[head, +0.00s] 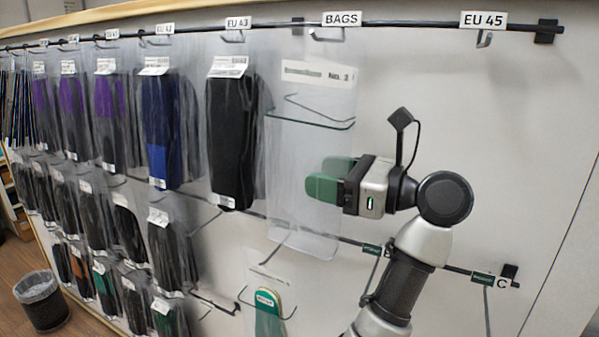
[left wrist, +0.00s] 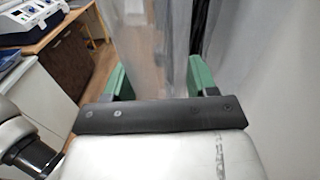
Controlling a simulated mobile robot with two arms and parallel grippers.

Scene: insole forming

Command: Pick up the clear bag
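The clear bag (head: 305,215) hangs below the BAGS label (head: 341,19) on the wall rack, flat and upright, with a white strip near its top. My left gripper (head: 331,178) is at the bag's right side at mid height, its green fingers overlapping the bag in the picture. In the left wrist view, the green fingers (left wrist: 160,80) stand wide apart, with clear film (left wrist: 155,55) between them. The gripper is open and does not pinch the film. My right gripper is not in view.
Packed insoles, such as a black pair (head: 232,140) and a blue pair (head: 160,130), hang in rows to the left. A green insole pack (head: 268,310) hangs below. The EU 45 hook (head: 484,40) is empty. A bin (head: 42,303) stands on the floor.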

